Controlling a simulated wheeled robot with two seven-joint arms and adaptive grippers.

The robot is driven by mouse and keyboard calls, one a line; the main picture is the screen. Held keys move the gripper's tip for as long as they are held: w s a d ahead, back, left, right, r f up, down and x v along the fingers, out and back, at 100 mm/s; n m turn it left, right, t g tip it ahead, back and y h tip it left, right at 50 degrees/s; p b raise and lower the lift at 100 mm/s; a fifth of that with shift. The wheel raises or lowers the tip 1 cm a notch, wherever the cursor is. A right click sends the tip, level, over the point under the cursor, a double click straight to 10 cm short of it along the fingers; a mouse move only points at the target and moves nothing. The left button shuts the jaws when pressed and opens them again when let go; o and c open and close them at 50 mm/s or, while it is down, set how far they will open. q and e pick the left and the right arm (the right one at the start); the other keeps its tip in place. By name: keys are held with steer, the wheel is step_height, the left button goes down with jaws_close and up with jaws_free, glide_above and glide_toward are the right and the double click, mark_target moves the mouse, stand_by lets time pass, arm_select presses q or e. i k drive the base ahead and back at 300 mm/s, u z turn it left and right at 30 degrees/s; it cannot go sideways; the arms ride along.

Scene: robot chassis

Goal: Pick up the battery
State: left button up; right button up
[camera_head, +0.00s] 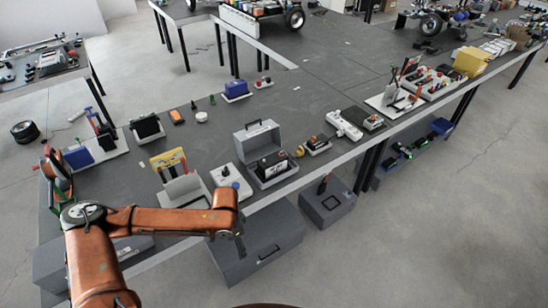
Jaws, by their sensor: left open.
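I cannot tell for certain which thing is the battery. A blue box with a dark top (236,90) stands on the far side of the grey table. A black box with a green edge (147,128) stands nearer, at the left. My left arm, orange, comes in from the bottom left. My left gripper (239,243) is dark and small, hanging at the table's front edge in front of the grey drawer case. It is open and holds nothing that I can see. It is apart from both boxes. My right gripper is not in view.
An open grey case (244,146), a white device with a knob (231,180) and a yellow-topped holder (168,158) stand near the front edge. A grey case (262,248) stands below it. The table's middle (300,95) is mostly clear.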

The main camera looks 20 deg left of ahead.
mark_target(268, 166)
steer(key=i, duration=1.65)
